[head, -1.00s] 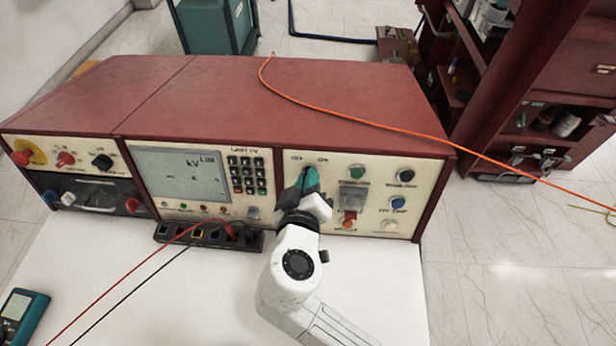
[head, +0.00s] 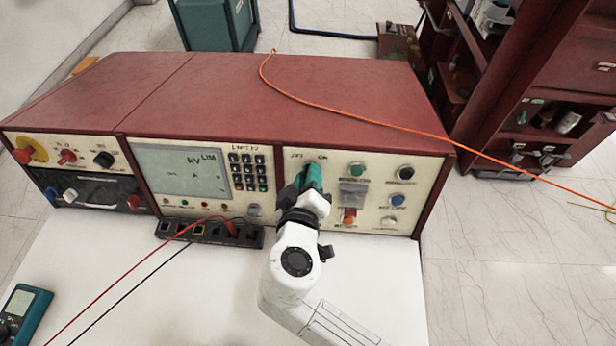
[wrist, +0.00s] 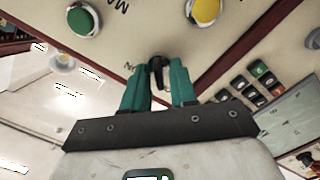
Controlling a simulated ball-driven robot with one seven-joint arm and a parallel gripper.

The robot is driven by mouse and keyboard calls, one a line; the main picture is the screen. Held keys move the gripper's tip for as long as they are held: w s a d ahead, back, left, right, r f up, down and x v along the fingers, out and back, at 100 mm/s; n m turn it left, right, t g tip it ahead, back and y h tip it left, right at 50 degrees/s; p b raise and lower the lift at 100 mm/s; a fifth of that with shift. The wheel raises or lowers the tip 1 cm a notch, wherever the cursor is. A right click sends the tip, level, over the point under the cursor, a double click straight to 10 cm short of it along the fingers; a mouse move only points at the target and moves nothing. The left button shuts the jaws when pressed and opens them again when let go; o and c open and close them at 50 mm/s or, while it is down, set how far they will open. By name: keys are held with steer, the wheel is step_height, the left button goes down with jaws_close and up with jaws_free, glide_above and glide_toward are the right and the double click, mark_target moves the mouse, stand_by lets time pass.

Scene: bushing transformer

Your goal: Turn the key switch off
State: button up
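The key switch (wrist: 158,68) is a small dark part on the cream front panel, just under the off/on lettering. It shows in the wrist view between the tips of my gripper (wrist: 160,78). In the head view my gripper (head: 314,176) covers the switch. Its two teal fingers stand on either side of the key, with a narrow gap between them. I cannot tell whether they press on it. The exact turn of the key is partly hidden.
The red-topped test console (head: 270,95) stands on a white table (head: 150,300). Close by are a green button (head: 357,170), black keypad (head: 248,172) and grey display (head: 181,172). Red and black leads cross the table at left. An orange cable (head: 350,117) lies over the console.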

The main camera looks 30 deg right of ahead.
steer(key=shift+o, duration=0.4)
steer(key=b+v, duration=0.1)
steer(key=v, duration=0.9)
steer(key=shift+s+a+r+b, duration=0.15)
steer(key=shift+s+r+b, duration=0.05)
steer(key=shift+s+b, duration=0.1)
steer(key=s+d+f+m+g+y, duration=0.1)
steer(key=s+d+f+g, duration=0.15)
steer(key=d+f, duration=0.25)
steer(key=s+d+f+g+y, duration=0.1)
steer(key=d+f+g, duration=0.3)
steer(key=d+f, duration=0.1)
steer(key=s+d+f+g+y, duration=0.1)
steer(key=s+f+y, duration=0.1)
steer(key=s, duration=0.1)
steer(key=s+d+f+g+y, duration=0.1)
steer(key=s+d+f+y, duration=0.1)
steer(key=s+f, duration=0.1)
steer(key=s+d+f+m+g+y, duration=0.1)
steer(key=s+f+g+y, duration=0.1)
steer(key=s, duration=0.3)
steer(key=shift+s+d+f+y, duration=0.15)
steer(key=shift+d+f+y, duration=0.2)
steer(key=shift+f, duration=0.2)
steer(key=shift+s+a+f+y, duration=0.1)
steer(key=shift+s+a+y, duration=0.05)
steer(key=shift+s+y, duration=0.1)
